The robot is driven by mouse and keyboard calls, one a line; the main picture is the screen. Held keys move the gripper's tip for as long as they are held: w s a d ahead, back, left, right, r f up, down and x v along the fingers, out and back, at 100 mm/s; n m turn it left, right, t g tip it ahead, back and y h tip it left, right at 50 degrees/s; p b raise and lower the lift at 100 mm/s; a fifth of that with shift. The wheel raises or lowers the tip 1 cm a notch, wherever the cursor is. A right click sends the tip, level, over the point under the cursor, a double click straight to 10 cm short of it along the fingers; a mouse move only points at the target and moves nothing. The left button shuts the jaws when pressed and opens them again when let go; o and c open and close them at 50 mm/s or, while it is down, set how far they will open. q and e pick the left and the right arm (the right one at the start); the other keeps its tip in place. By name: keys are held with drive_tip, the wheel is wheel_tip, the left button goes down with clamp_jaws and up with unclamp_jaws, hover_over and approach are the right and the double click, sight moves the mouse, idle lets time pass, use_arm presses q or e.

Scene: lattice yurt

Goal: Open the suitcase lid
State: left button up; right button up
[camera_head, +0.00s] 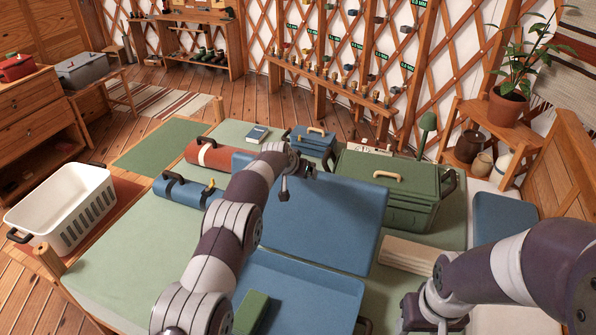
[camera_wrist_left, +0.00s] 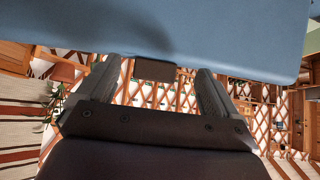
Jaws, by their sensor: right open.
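The blue suitcase stands open on the bed. Its lid (camera_head: 335,220) is raised and leans back from the hinge line, and its base tray (camera_head: 305,295) lies in front. A green block (camera_head: 251,312) is in the tray. My left gripper (camera_head: 285,186) is at the lid's upper left part, with its arm crossing in front. In the left wrist view the blue lid (camera_wrist_left: 200,35) fills the top. The left fingers (camera_wrist_left: 160,90) are apart, with a small brown tab (camera_wrist_left: 155,70) between them, not clamped. My right gripper (camera_head: 428,318) is open and empty at the lower right.
A green case (camera_head: 385,190) stands right behind the lid, with folded beige cloth (camera_head: 408,256) in front of it. A blue roll (camera_head: 183,191) and a rust roll (camera_head: 213,154) lie left. A white basket (camera_head: 62,215) stands beside the bed. The bed's left front is clear.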

use_arm(q)
drive_tip(key=b+v, duration=0.5)
drive_tip(key=v, duration=0.7)
drive_tip(key=shift+s+r+b, duration=0.25)
drive_tip(key=shift+b, duration=0.05)
